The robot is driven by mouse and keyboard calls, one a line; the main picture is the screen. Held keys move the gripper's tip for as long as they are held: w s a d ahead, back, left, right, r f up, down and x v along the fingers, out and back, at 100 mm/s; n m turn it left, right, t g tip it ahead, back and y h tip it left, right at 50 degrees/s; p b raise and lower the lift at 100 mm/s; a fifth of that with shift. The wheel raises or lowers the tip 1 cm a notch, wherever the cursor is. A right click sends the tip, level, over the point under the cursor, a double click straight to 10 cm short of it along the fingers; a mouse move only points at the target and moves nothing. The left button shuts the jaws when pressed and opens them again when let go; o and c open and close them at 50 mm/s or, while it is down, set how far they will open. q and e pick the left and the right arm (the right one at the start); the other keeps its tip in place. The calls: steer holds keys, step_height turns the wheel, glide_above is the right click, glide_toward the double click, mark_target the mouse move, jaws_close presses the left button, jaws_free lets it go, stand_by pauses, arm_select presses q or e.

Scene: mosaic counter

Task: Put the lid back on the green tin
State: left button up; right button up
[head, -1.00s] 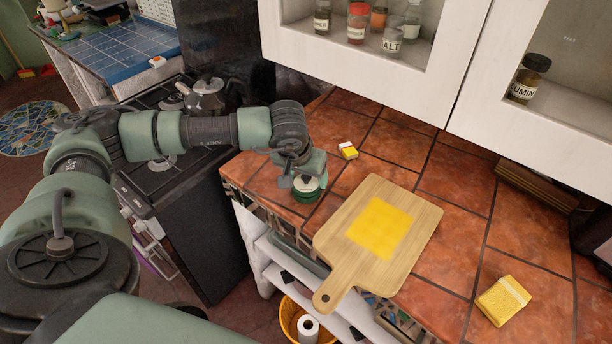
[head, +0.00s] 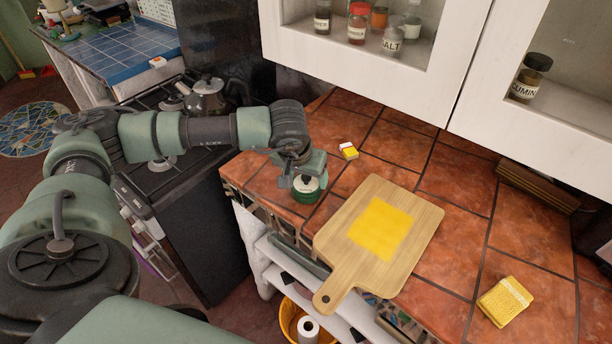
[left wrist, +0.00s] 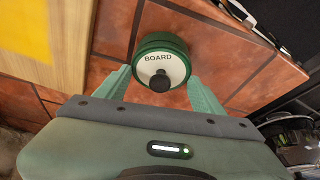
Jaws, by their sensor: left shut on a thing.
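The green tin (head: 304,197) stands on the terracotta tiles near the counter's left front edge. The pale round lid (head: 309,185), with a dark knob, is at the tin's top. In the left wrist view the lid (left wrist: 150,71) shows the word BOARD, and a green rim (left wrist: 162,42) surrounds it. My left gripper (head: 305,180) is at the tin from above, its fingers (left wrist: 160,85) on either side of the lid and shut on it. I cannot tell whether the lid is fully seated. My right gripper is not in view.
A wooden cutting board (head: 420,235) with a yellow square (head: 381,228) lies right of the tin. A small yellow-and-white box (head: 348,151) is behind it. A yellow sponge-like block (head: 505,301) lies at the right front. White cabinets (head: 370,65) hang above the counter.

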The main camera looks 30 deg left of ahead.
arm_select(q)
steer(key=shift+f+b, duration=0.2)
steer(key=shift+b, duration=0.5)
stand_by(0.8)
stand_by(0.3)
steer(key=o, duration=1.5)
steer(key=shift+o, duration=0.2)
steer(key=shift+r, duration=0.1)
steer(key=shift+r+p, duration=1.9)
steer(key=shift+r, duration=1.55)
jaws_close()
steer(key=shift+f, duration=0.2)
